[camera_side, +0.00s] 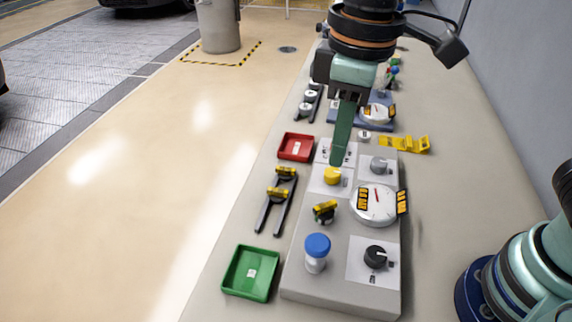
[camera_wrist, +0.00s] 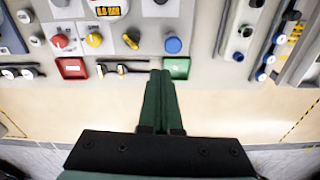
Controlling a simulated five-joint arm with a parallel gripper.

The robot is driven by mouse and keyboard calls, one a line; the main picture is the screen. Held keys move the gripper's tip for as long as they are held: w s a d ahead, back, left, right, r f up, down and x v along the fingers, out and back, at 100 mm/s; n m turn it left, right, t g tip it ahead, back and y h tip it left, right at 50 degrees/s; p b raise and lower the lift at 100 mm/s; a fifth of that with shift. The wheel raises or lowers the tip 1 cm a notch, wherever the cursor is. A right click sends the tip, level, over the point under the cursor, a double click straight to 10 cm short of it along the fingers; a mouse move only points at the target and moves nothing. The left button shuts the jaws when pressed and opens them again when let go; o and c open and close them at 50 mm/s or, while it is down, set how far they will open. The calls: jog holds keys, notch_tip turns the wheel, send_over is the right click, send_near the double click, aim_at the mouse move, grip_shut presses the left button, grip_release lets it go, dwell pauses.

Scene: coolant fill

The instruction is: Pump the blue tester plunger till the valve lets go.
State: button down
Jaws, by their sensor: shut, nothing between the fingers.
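The blue plunger (camera_side: 317,246) stands upright on a pale collar at the near left of the grey tester panel (camera_side: 340,285). In the wrist view the blue plunger (camera_wrist: 173,45) shows as a round cap just beyond my fingertips. My gripper (camera_side: 338,160) is shut and empty, its green fingers pointing down in the air. In the side view they overlap the panel's far part near the yellow knob (camera_side: 332,176), apart from the plunger. My gripper (camera_wrist: 162,73) also shows in the wrist view. The white gauge (camera_side: 373,205) has a needle; its reading is too small to tell.
A black knob (camera_side: 375,257), a grey knob (camera_side: 380,164) and a yellow-black valve handle (camera_side: 325,211) stand up from the panel. A green tray (camera_side: 250,273), a rack (camera_side: 277,205) and a red tray (camera_side: 296,147) lie along its left side. A wall is at right.

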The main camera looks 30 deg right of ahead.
aim_at(319, 241)
jog(key=a, duration=0.1)
jog(key=s+a+n, duration=0.1)
jog(key=shift+s+a+f, duration=0.1)
jog(key=shift+s+a, duration=0.1)
jog(key=shift+a, duration=0.1)
notch_tip(319, 241, down, 14)
jog(key=shift+f, duration=0.1)
dwell(0.5)
jog(key=shift+f, duration=1.4)
jog(key=shift+r, duration=0.1)
notch_tip(319, 241, up, 14)
jog(key=shift+r, duration=0.2)
